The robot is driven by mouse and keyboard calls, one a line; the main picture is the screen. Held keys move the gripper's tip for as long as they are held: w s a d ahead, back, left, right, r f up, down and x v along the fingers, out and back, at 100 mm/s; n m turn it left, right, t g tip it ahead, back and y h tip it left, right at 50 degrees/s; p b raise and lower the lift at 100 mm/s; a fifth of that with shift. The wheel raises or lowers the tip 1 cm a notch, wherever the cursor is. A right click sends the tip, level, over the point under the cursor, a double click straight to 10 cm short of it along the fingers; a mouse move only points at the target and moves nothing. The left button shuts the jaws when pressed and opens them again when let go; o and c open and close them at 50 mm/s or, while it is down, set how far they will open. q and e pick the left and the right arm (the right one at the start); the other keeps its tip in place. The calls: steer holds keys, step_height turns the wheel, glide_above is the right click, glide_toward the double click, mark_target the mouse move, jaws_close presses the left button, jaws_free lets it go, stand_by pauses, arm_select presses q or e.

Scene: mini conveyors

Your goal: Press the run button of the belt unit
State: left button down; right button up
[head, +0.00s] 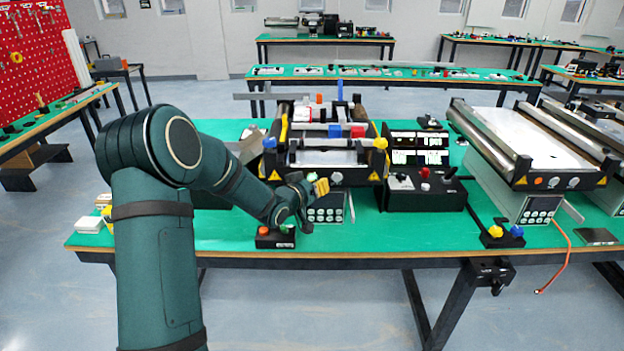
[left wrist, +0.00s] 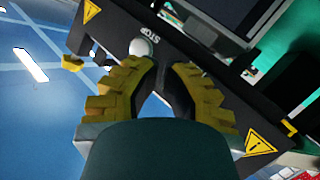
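The belt unit (head: 375,160) stands on the green bench in the middle of the head view, with rollers, blue and red parts on top and a dark front face. In the left wrist view the dark front face (left wrist: 205,55) fills the middle, with a pale round knob (left wrist: 141,47) beside the word STOP. My left gripper (head: 318,188) is in front of the unit's face; its yellow-padded fingertips (left wrist: 162,62) are together, empty, just below the knob in the picture. I cannot tell whether they touch the face. No run label is readable.
A small button box (head: 276,240) sits on the bench below my gripper. A dark control box (head: 425,195) stands right of the unit. A second conveyor (head: 520,150) is further right. The bench front edge (head: 380,252) is near; the bench between is partly clear.

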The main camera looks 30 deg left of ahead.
arm_select(q)
steer(key=s+d, duration=0.1)
steer(key=s+b, duration=0.1)
steer(key=s, duration=0.1)
steer(key=s+d+b, duration=0.1)
steer(key=shift+s+d, duration=0.15)
steer(key=shift+d, duration=0.15)
stand_by(1.0)
steer(key=s+d+f+m+g+h, duration=0.1)
steer(key=s+d+f+g, duration=0.25)
steer(key=d+f, duration=0.55)
steer(key=s+d+f+g+h, duration=0.1)
steer(key=s+d+f+g, duration=0.2)
steer(key=s+d+f, duration=0.5)
steer(key=s+d+f+m+g, duration=0.1)
steer(key=s+d+f+g, duration=0.2)
steer(key=s+f, duration=0.3)
steer(key=s+d+f+m+g+h, duration=0.1)
steer(key=s+d+f+g, duration=0.3)
steer(key=s, duration=0.4)
steer(key=shift+s+d+f, duration=0.15)
steer(key=shift+d+f, duration=0.55)
steer(key=shift+f, duration=0.2)
